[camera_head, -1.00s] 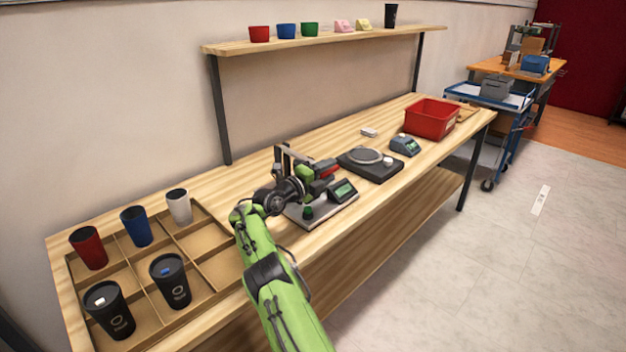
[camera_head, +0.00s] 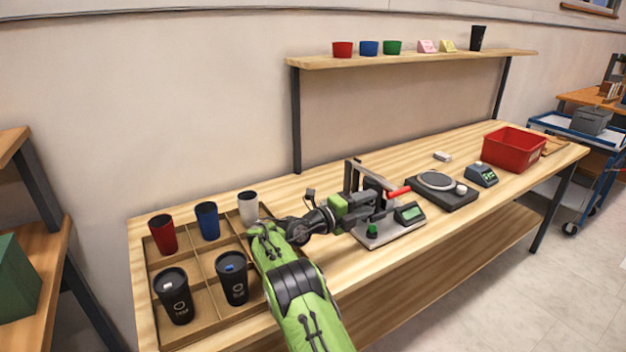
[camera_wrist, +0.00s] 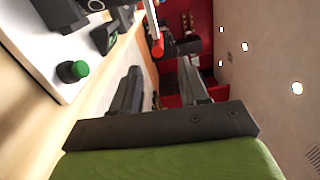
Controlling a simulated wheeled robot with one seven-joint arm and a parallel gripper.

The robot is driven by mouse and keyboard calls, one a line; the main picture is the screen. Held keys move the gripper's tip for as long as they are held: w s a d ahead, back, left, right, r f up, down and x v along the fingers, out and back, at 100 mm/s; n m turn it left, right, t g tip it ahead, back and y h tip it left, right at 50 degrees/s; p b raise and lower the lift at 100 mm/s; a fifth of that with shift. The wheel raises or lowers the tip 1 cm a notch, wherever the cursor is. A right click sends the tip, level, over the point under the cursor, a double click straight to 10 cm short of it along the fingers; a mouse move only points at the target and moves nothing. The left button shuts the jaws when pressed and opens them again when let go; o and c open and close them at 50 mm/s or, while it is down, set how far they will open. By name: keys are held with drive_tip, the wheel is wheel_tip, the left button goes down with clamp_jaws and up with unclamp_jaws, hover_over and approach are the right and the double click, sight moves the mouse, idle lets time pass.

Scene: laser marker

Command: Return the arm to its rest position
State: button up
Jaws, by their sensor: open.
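My gripper (camera_head: 368,207) is at the left side of the marking machine (camera_head: 385,232) on the bench, with my green arm reaching up from the lower middle of the head view. In the wrist view my gripper (camera_wrist: 160,85) has its two dark fingers spread apart, with nothing between them. The machine has a pale base, an upright frame, a small screen and a red-ended lever (camera_head: 398,192). Its green knob (camera_wrist: 72,71) shows at left in the wrist view. Part of the machine is hidden behind my gripper.
A divided wooden tray (camera_head: 208,268) at left holds several cups and lies close beside my arm. A scale (camera_head: 445,192), a small device (camera_head: 482,176) and a red bin (camera_head: 513,148) stand right of the machine. A wall shelf (camera_head: 420,58) runs above the bench.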

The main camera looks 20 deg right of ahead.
drive_tip(key=s+a+r+n+t+y, duration=0.4)
drive_tip(key=s+a+r+n+y, duration=0.55)
drive_tip(key=n, duration=0.65)
drive_tip(key=s+a+f+n+y, duration=0.3)
drive_tip(key=s+a+n, duration=0.25)
drive_tip(key=s, duration=0.35)
drive_tip(key=s+a+f+n+y, duration=0.2)
drive_tip(key=s+a+n, duration=0.3)
drive_tip(key=s+n, duration=0.3)
drive_tip(key=s+a+f+n+y, duration=0.3)
drive_tip(key=s+a+n, duration=0.2)
drive_tip(key=s, duration=0.5)
wheel_tip(320, 180, up, 17)
drive_tip(key=g+p, duration=0.1)
drive_tip(key=p, duration=1.6)
drive_tip(key=shift+s+a+n, duration=0.25)
drive_tip(key=shift+a+n, duration=0.05)
drive_tip(key=shift+n, duration=0.05)
drive_tip(key=shift+f, duration=0.1)
